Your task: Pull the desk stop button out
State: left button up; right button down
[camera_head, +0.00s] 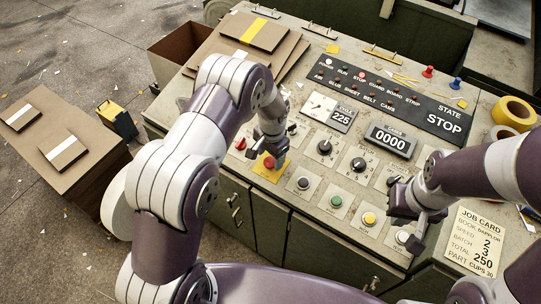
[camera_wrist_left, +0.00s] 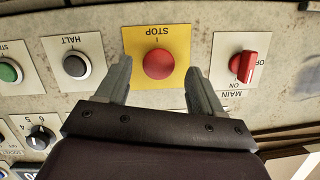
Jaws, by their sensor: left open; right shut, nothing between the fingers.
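The desk stop button is a red mushroom knob on a yellow plate. In the head view the stop button (camera_head: 269,163) sits at the left part of the desk panel, just below my left gripper (camera_head: 272,150). In the left wrist view the stop button (camera_wrist_left: 158,65) appears between the two fingers of my left gripper (camera_wrist_left: 158,80), with a gap on each side. The left gripper is open and holds nothing. My right gripper (camera_head: 413,240) is shut and empty, over the panel's right side near the white button.
The red MAIN switch (camera_wrist_left: 243,66) and the grey HALT button (camera_wrist_left: 76,66) flank the stop plate. A green button (camera_head: 336,201), a yellow button (camera_head: 369,218) and black dials (camera_head: 325,147) share the panel. A job card (camera_head: 477,239) and tape rolls (camera_head: 514,112) lie right.

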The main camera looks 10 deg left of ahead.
pick_arm(q)
jog(key=shift+f, duration=0.85)
